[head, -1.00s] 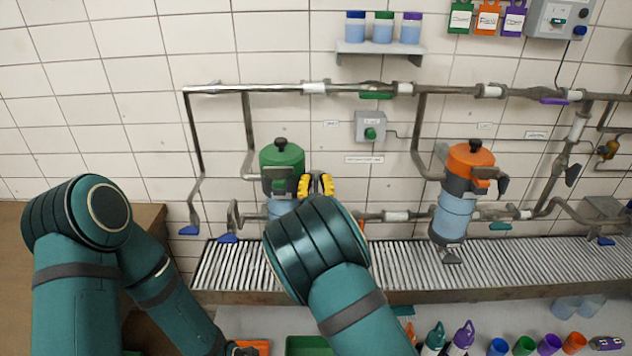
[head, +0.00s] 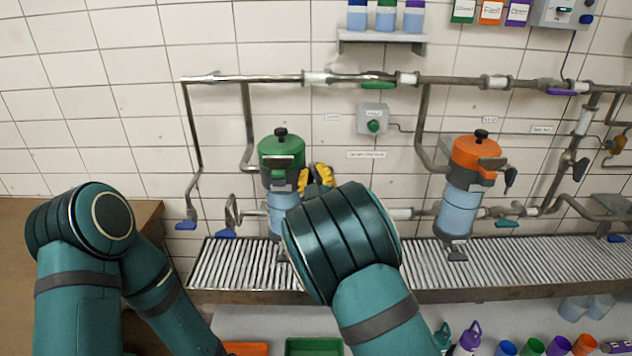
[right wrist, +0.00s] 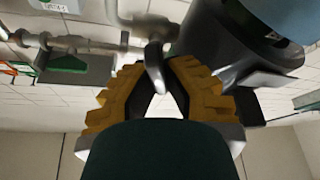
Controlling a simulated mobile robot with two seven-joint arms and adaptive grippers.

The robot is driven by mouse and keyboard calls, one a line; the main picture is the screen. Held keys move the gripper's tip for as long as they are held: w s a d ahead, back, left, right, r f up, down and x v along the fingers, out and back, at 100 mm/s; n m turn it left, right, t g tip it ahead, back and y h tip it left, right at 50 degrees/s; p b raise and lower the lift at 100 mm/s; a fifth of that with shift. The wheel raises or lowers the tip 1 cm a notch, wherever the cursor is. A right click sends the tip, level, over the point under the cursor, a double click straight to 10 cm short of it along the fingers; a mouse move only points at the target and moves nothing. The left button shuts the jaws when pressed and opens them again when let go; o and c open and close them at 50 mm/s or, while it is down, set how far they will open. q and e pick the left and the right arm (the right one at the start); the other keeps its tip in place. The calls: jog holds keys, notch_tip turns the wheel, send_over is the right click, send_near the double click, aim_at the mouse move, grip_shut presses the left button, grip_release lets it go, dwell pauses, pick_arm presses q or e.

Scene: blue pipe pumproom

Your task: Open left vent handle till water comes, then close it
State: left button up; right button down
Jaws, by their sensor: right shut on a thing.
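The left filter housing (head: 282,148) has a green lid, a dark collar and a blue clear body, and stands upright over the grated drain. My right gripper (head: 318,177), with yellow fingertips, is at the right side of its collar. In the right wrist view, the fingers (right wrist: 155,82) are closed around a grey curved handle (right wrist: 154,66) beside the dark housing (right wrist: 222,50). My wrist hides part of this handle in the head view. I cannot see any water running from the vent. My left gripper is out of view below the bottom edge.
An orange-lidded housing (head: 476,160) stands to the right. A pipe (head: 270,79) runs along the wall above, with a green handle (head: 378,85). Blue handles (head: 226,233) sit low on the left. The grated drain (head: 350,268) runs below. A wall switch box (head: 372,118) hangs between the housings.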

jog(key=shift+a+n+g+y+b, duration=0.15)
jog(key=shift+n+y+b, duration=0.3)
jog(key=shift+n, duration=0.6)
jog(key=shift+n+g+y+b, duration=0.25)
jog(key=shift+n+y+b, duration=0.2)
jog(key=shift+n, duration=0.6)
jog(key=c, duration=1.3)
grip_release()
jog(key=shift+f, duration=0.1)
jog(key=v, duration=1.2)
